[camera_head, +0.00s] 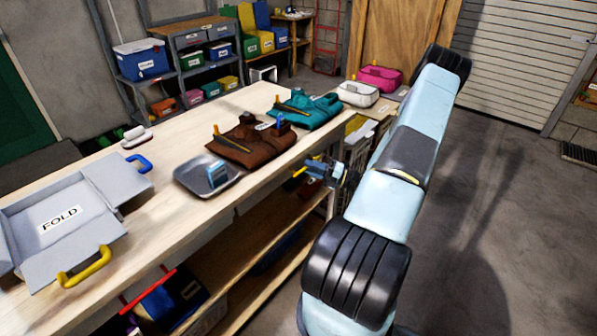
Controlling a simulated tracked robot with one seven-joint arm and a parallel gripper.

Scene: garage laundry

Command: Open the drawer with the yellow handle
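A small yellow bar (300,171) shows at the front edge of the wooden workbench, below the brown garment. It looks like a drawer handle, but its drawer front is mostly hidden by the bench edge and my gripper. My gripper (316,171) is beside this bar, at its right end, with its fingers pointing left. It is too small here to tell whether the fingers touch the bar or how far apart they are. My light blue arm covers the area to the right. A larger yellow handle (84,267) belongs to the grey folding board (140,262) on the benchtop.
The workbench (165,240) holds a metal tray (207,188), brown (255,150) and teal (315,112) garments. A red bar (148,288) sticks out at the bench front, lower left. An open lower shelf (245,262) lies beneath. Grey floor (480,235) on the right is clear.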

